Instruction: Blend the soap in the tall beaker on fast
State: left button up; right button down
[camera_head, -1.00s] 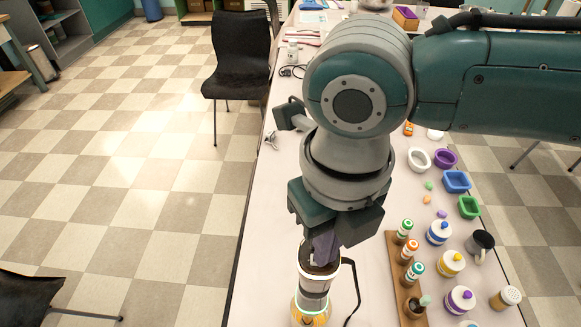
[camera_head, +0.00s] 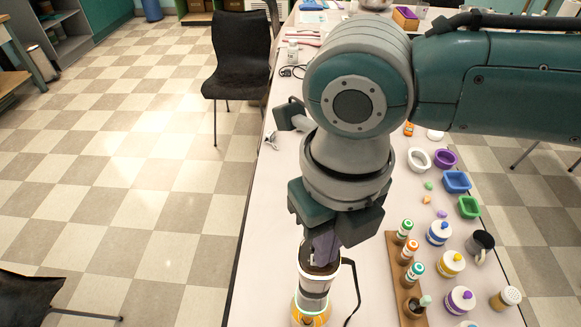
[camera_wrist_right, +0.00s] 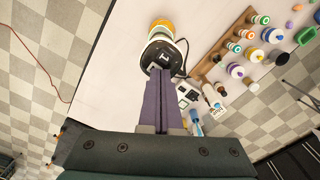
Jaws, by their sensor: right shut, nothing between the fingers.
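A stick blender (camera_head: 316,283) with a dark top and a grey and white body stands upright near the front of the table. Its lower end meets an orange band with a pale green rim (camera_head: 310,314), which seems to be the tall beaker with soap. The bottom is cut off by the frame edge. My right gripper (camera_head: 322,262) points down at the blender's top. In the right wrist view its purple fingers (camera_wrist_right: 160,74) are shut and empty, with tips at the dark top (camera_wrist_right: 163,57), where a small light switch shows. Contact cannot be told. My left gripper is out of view.
A wooden rack (camera_head: 402,275) with small bottles stands right of the blender. Several lidded jars (camera_head: 451,263), a dark mug (camera_head: 480,245) and coloured moulds (camera_head: 456,182) lie further right. A black cord (camera_head: 354,290) loops beside the blender. The table left of the blender is clear.

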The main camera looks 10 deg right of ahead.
notch_tip(320, 180, up, 7)
jog(key=p, duration=0.6)
jog(key=shift+p, duration=0.4)
jog(key=shift+a, duration=0.1)
